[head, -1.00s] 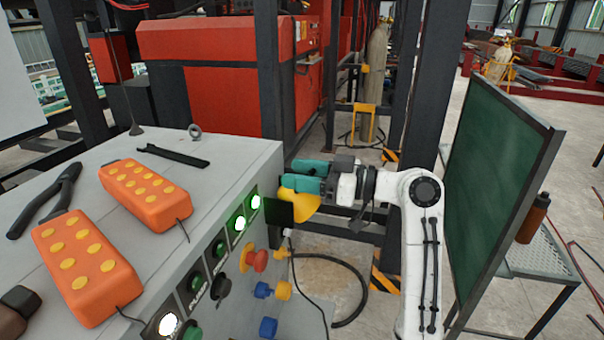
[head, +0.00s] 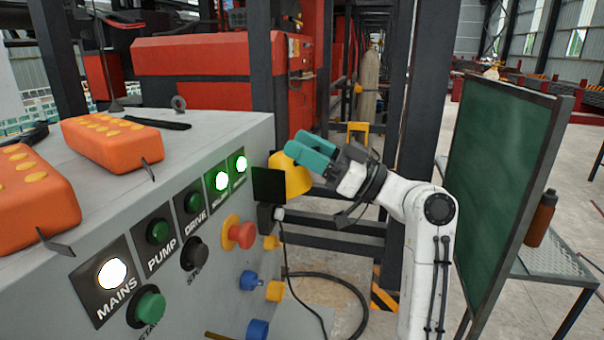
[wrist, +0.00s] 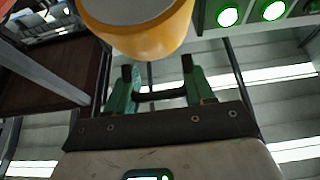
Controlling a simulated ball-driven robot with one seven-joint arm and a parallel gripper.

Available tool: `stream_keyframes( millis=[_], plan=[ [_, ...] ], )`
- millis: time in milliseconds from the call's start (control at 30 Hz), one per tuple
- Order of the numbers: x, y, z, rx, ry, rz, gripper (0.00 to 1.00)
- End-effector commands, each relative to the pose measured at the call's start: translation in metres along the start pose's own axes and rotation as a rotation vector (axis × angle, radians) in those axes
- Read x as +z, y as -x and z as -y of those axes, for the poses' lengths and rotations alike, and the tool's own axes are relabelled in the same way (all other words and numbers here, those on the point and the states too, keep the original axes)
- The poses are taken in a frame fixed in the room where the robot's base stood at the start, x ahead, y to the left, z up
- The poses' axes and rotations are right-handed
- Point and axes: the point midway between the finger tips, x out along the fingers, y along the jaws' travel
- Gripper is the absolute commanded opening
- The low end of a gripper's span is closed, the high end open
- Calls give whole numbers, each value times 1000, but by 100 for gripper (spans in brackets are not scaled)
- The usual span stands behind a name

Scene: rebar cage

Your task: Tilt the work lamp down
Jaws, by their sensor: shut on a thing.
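The yellow work lamp (head: 293,180) is at the right end of the grey control cabinet, partly behind a black square plate (head: 268,185). My gripper (head: 297,150), with teal fingers, reaches in from the right against the lamp's upper side. In the wrist view my gripper (wrist: 158,85) has its fingers either side of a dark bar (wrist: 160,97), just below the housing. It is shut on the lamp; the exact contact is partly hidden.
The cabinet (head: 225,150) has lit buttons and a red knob (head: 241,235) facing the lamp. Orange button pendants (head: 110,142) lie on top. A green board (head: 500,180) stands close to my arm's right.

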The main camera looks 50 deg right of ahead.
Motion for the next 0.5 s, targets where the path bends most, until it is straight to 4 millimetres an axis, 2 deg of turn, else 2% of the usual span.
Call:
stream_keyframes(
  millis=[33, 500],
  plan=[
    [10, 6, 0, -1, 3, -29, 22],
    [13, 17, 0, -1, 2, -269, 22]
  ],
)
